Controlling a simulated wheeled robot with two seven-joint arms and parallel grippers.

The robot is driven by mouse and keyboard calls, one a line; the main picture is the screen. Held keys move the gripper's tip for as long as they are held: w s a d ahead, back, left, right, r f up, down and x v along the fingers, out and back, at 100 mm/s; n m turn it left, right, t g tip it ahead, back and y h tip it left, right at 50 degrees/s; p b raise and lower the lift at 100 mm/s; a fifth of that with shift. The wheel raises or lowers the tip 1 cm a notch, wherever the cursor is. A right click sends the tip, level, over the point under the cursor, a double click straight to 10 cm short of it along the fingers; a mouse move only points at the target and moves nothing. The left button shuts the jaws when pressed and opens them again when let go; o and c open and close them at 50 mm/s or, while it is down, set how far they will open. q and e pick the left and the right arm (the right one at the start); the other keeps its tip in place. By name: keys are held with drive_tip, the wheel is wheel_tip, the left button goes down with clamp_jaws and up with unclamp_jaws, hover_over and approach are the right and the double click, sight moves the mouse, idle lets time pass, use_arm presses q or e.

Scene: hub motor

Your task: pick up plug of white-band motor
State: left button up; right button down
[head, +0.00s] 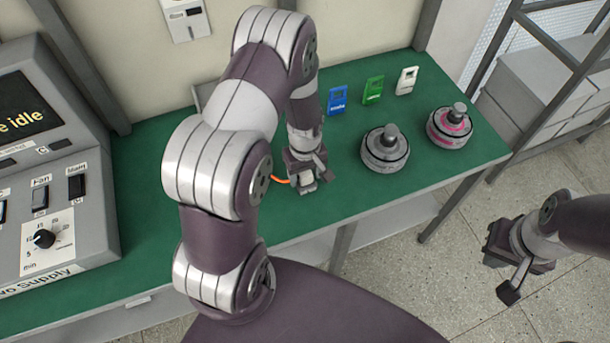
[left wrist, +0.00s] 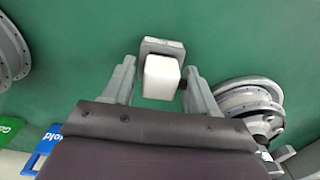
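My left gripper (head: 300,175) is low over the green table in the head view. In the left wrist view its fingers (left wrist: 158,82) stand apart on both sides of a white plug (left wrist: 160,78) with a grey end. A gap shows at the left finger; the right finger is close to or touching the plug. An orange cable (head: 280,180) shows beside this gripper. A silver motor with a pale band (left wrist: 248,95) is right of the plug; my left arm hides it in the head view. My right gripper (head: 504,274) is open and empty, off the table.
A grey motor (head: 385,152) and a pink-band motor (head: 450,128) stand right of my left gripper. Blue (head: 337,101), green (head: 373,90) and white (head: 406,81) tags lie behind. A control box (head: 90,215) stands left. The green table (head: 420,172) is clear before the motors.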

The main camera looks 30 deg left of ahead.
use_arm(q)
drive_tip(key=c, duration=0.9)
drive_tip(key=shift+o, duration=0.2)
